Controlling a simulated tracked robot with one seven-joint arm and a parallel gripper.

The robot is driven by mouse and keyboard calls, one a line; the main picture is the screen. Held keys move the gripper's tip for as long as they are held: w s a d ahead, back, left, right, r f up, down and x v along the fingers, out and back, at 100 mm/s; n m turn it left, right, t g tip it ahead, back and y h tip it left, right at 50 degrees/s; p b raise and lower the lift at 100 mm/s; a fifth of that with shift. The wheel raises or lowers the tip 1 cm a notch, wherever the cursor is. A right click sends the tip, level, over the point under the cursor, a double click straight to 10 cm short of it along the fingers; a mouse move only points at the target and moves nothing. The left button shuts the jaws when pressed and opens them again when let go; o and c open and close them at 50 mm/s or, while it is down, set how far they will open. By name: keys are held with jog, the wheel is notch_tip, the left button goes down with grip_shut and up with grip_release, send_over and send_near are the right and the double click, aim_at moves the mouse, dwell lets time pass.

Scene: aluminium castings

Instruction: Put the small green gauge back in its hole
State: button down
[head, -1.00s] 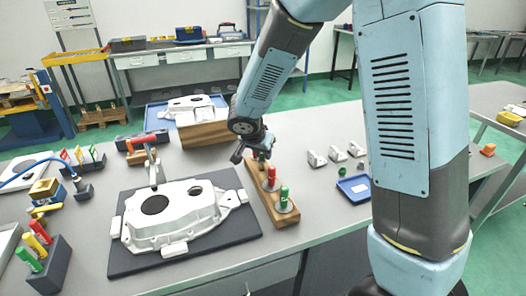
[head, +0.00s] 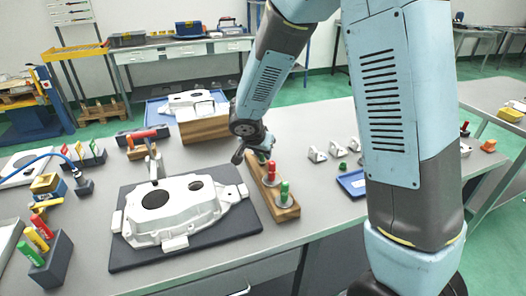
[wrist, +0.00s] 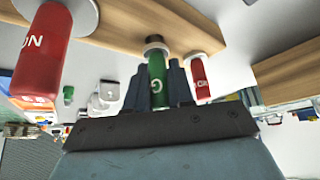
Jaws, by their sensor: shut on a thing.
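The small green gauge (wrist: 157,76) is between the fingers of my gripper (wrist: 158,88), which is shut on its handle. Its darker plug end points at the wooden block (wrist: 120,18); I cannot tell whether it has entered a hole. In the head view my gripper (head: 252,152) is over the back end of the same wooden block (head: 264,198). A red gauge (head: 273,170) and a larger green gauge (head: 285,190) stand in the block in front of it. In the wrist view, red gauges stand to the left (wrist: 42,55) and right (wrist: 200,78) of the held one.
A white casting (head: 180,208) lies on a dark mat (head: 128,255) left of the block. A blue tray (head: 352,184) and small white parts (head: 317,154) are to the right. Clear bench lies around the block's right side.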

jog(key=shift+f, duration=0.6)
jog(key=c, duration=0.9)
grip_release()
jog(key=shift+r, duration=0.1)
jog(key=v, duration=1.3)
jog(key=shift+s+r, duration=0.2)
jog(key=shift+s, duration=0.05)
jog(key=s+d+r+n, duration=0.1)
jog(key=s+d+r, duration=0.35)
jog(key=d, duration=0.25)
jog(key=s+d+r+n, duration=0.1)
jog(key=s+d+r, duration=0.2)
jog(key=d+r, duration=0.35)
jog(key=s+d+r+n+y, duration=0.2)
jog(key=s+d, duration=0.6)
jog(key=s, duration=0.4)
jog(key=shift+s+d+r+n+y, duration=0.25)
jog(key=shift+n+y, duration=0.25)
jog(key=shift+n, duration=0.5)
